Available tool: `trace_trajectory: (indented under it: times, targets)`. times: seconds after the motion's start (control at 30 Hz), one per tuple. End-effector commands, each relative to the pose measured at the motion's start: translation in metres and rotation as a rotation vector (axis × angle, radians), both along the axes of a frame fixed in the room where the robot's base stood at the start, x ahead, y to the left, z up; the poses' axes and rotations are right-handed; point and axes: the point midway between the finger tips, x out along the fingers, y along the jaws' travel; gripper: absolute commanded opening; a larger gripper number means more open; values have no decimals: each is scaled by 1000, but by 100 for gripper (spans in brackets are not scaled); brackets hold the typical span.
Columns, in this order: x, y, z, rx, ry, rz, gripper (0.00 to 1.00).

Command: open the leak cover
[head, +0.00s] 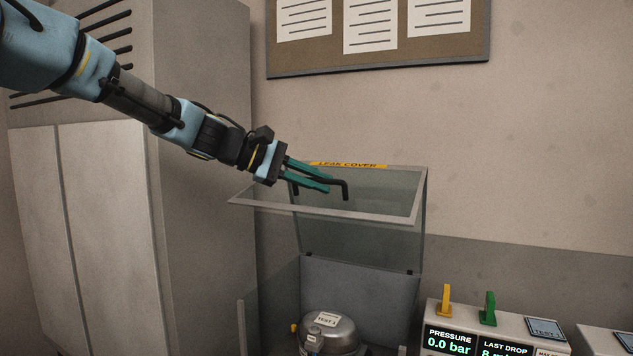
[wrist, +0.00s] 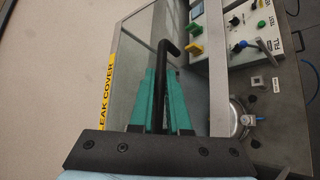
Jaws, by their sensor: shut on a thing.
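The leak cover (head: 390,205) is a clear box lid with a pale rim and a yellow "LEAK COVER" label. It stands raised and tilted up, its hinges at the lower back. In the wrist view the cover (wrist: 128,72) and its label lie left of my fingers. My gripper (head: 331,184) has teal fingers, which also show in the wrist view (wrist: 161,75). They are shut on the cover's black handle (head: 345,189), whose bent end sticks out past the fingertips in the wrist view (wrist: 172,47).
A test panel (head: 465,310) with yellow and green levers and a 0.0 bar readout stands at the lower right. A grey cabinet (head: 100,220) stands at the left. A notice board (head: 378,61) hangs on the back wall.

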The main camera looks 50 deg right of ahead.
Motion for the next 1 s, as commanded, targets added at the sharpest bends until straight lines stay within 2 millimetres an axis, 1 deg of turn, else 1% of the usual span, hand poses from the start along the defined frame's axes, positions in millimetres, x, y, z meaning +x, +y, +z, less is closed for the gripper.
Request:
trace_trajectory:
  times: [0.27, 0.3, 0.57, 0.83, 0.93, 1.0]
  targets:
    - [1, 0, -1, 1, 0, 2, 0]
    - [1, 0, -1, 1, 0, 2, 16]
    - [1, 0, -1, 1, 0, 1, 45]
    - [1, 1, -1, 1, 0, 1, 45]
    - [5, 6, 1, 0, -1, 3, 45]
    - [11, 13, 3, -1, -2, 3, 45]
